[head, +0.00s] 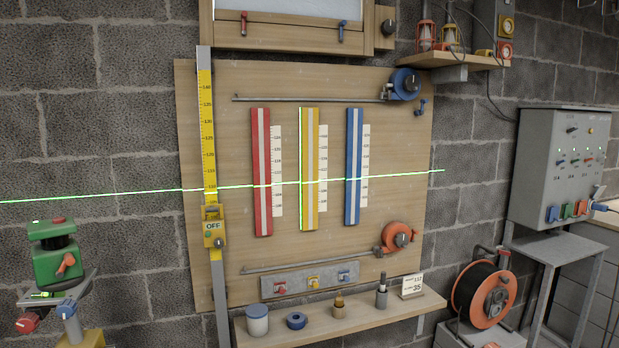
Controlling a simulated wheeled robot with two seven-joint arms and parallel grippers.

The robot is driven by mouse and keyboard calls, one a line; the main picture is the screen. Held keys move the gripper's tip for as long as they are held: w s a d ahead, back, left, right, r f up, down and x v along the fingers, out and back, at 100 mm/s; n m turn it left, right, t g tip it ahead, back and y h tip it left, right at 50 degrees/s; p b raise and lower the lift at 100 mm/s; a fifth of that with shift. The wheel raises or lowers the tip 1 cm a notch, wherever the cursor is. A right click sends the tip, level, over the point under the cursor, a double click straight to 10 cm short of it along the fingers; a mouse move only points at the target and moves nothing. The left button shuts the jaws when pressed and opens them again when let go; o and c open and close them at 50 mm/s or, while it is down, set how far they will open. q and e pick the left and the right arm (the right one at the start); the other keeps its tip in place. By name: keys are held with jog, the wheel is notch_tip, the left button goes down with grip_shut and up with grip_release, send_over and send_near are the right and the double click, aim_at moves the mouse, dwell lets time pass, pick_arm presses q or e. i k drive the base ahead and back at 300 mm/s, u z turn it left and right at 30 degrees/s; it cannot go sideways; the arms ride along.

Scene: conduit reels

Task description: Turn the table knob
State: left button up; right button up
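A blue knob (66,308) and a red knob (28,321) stick out below the plate. No knob is labelled, so I cannot tell which is the table knob. A green-white line of light (120,194) crosses the wall and board, rising to the right in the picture. Neither of my grippers is in view.
A wooden board (400,150) holds red, yellow and blue strips, scales and two reels. A yellow slider (213,226) reading OFF sits on an upright rule. A shelf (365,321) below carries small items. A grey control box (555,165) and cable reel (484,292) are at right.

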aim_at(67, 308)
jog(key=u, duration=1.05)
jog(key=i, duration=0.3)
